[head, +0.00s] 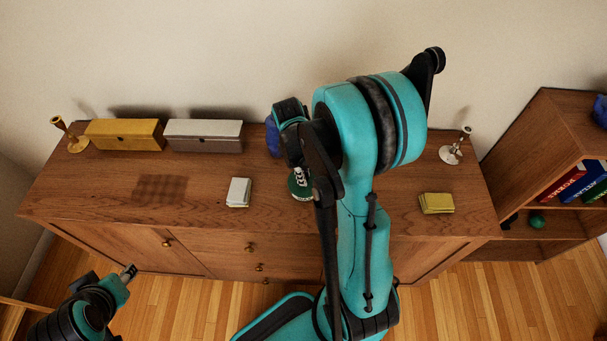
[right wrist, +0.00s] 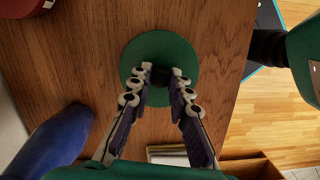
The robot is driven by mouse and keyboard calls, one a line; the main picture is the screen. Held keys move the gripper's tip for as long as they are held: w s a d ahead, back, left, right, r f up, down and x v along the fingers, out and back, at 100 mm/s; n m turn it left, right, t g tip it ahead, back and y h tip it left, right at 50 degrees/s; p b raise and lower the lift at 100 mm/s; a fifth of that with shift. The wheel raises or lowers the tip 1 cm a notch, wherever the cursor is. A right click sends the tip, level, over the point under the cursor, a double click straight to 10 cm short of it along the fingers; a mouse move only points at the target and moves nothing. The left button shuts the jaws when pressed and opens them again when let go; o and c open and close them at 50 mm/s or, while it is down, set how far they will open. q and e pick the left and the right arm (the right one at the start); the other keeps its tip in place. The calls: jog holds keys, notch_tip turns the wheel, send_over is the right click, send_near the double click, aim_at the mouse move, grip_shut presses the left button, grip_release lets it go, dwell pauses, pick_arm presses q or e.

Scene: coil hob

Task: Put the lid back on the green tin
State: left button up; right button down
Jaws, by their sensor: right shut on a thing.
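The green lid (right wrist: 160,58), a round disc with a dark knob (right wrist: 160,75), shows in the right wrist view. My right gripper (right wrist: 160,82) is shut on the knob, with one finger on each side. In the head view my right gripper (head: 299,172) is above the cabinet top, and green (head: 299,192) shows just under it, partly behind my arm. I cannot make out the green tin separately from the lid, nor whether it lies beneath. My left gripper (head: 128,272) is low at the left, in front of the cabinet; its fingers are too small to judge.
The wooden cabinet (head: 210,205) bears a yellow box (head: 125,135), a grey box (head: 204,136), a blue vase (head: 272,138), a white pad (head: 239,192), a yellow pad (head: 436,203) and two candlesticks (head: 72,138) (head: 453,150). A bookcase (head: 540,130) stands right.

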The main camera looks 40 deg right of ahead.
jog(key=c, duration=0.9)
grip_release()
jog(key=shift+o, duration=0.2)
jog(key=shift+r, duration=0.1)
jog(key=shift+r+p, duration=2.65)
jog(key=shift+r, duration=0.8)
jog(key=shift+c, duration=0.2)
grip_shut()
